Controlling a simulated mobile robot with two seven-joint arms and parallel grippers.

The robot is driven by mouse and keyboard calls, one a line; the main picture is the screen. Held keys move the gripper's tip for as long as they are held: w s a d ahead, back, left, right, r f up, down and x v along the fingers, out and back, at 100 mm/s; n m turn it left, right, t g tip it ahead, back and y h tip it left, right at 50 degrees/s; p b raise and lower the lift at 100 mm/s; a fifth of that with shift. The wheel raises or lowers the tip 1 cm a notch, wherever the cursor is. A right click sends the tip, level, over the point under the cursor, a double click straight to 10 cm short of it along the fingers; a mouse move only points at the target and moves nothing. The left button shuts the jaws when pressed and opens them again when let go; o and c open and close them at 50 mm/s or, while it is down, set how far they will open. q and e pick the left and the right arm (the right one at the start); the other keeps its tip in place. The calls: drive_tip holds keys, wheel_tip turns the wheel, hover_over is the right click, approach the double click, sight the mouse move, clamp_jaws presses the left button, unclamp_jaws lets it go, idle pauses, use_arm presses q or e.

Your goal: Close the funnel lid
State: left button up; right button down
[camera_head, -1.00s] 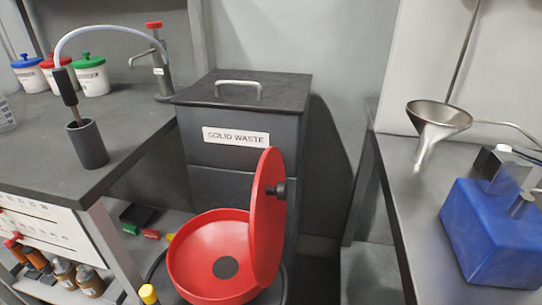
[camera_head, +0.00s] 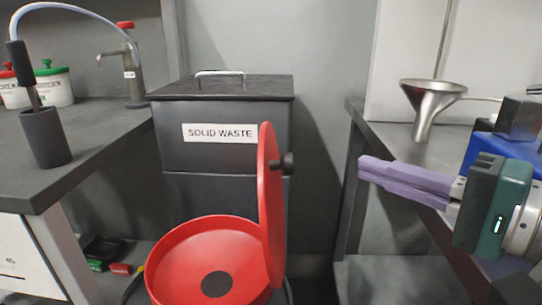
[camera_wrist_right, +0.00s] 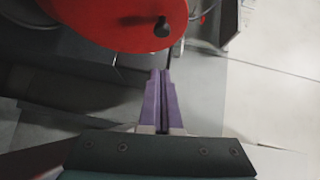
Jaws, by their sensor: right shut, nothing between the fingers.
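A red funnel (camera_head: 185,258) with a dark round hole in its middle stands low in front of the grey waste bin. Its red lid (camera_head: 269,205) stands upright, open, hinged at the funnel's right side, with a black knob (camera_head: 288,164) on its right-facing side. In the right wrist view the red lid (camera_wrist_right: 110,22) with its black knob (camera_wrist_right: 162,27) shows at the top. My right gripper (camera_head: 364,172) has purple fingers, shut and empty, to the right of the lid and apart from it. It also shows in the right wrist view (camera_wrist_right: 160,75), below the knob. My left gripper is not in view.
The bin marked SOLID WASTE (camera_head: 218,101) stands behind the funnel. A left bench (camera_head: 100,142) holds tubs, a pump and a grey cup (camera_head: 46,139). On the right bench (camera_head: 388,135) are a metal funnel (camera_head: 428,105) and a blue container, near my right arm.

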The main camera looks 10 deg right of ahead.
drive_tip(key=w+a+p, duration=0.1)
drive_tip(key=w+a, duration=0.3)
drive_tip(key=a, duration=0.1)
drive_tip(key=shift+w+a+f, duration=0.15)
drive_tip(key=shift+a+f, duration=0.2)
drive_tip(key=shift+f, duration=0.1)
